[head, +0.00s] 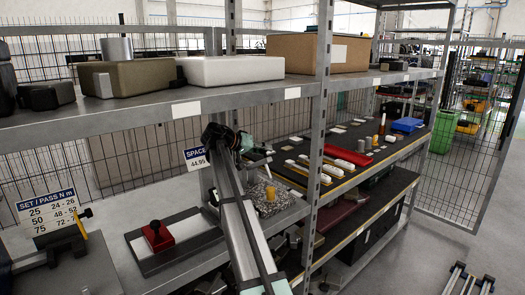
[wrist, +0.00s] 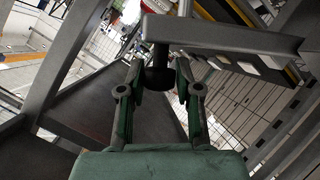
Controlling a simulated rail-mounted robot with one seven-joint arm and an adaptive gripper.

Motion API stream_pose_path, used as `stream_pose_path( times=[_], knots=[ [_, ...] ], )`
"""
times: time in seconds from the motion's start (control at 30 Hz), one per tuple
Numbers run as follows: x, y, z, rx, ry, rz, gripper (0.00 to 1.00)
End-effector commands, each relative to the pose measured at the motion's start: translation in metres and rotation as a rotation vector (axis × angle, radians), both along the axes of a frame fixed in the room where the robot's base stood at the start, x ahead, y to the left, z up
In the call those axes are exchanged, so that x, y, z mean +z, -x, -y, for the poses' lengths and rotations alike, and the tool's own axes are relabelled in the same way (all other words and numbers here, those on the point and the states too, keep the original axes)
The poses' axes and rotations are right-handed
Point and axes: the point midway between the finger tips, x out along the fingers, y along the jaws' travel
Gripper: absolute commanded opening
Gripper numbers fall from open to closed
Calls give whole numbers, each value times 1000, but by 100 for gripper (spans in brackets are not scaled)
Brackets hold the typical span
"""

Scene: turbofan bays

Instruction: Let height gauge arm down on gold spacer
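The gold spacer (head: 270,193) is a small yellow piece on the speckled granite block (head: 268,204) on the middle shelf. In the wrist view, a grey bar (wrist: 225,38), which looks like the height gauge arm, crosses the top with a dark round knob (wrist: 160,72) below its left end. My gripper (wrist: 159,75) has its green fingers apart on either side of this knob, with a gap visible at each side. In the head view my gripper (head: 246,146) is above and left of the spacer, by the gauge. The spacer cannot be made out in the wrist view.
A sign reading SPACER 44.95 (head: 196,158) stands left of my gripper. A shelf post (head: 318,130) rises to the right. The upper shelf (head: 200,103) carries boxes overhead.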

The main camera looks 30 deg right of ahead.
Motion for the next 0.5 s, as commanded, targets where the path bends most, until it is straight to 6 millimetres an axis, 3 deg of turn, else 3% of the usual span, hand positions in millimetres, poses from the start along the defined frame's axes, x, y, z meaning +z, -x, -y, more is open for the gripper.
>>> stream_pose_path(
  times=[0.5],
  knots=[
    [4, -1, -9, 2, 1, 3, 55]
  ],
)
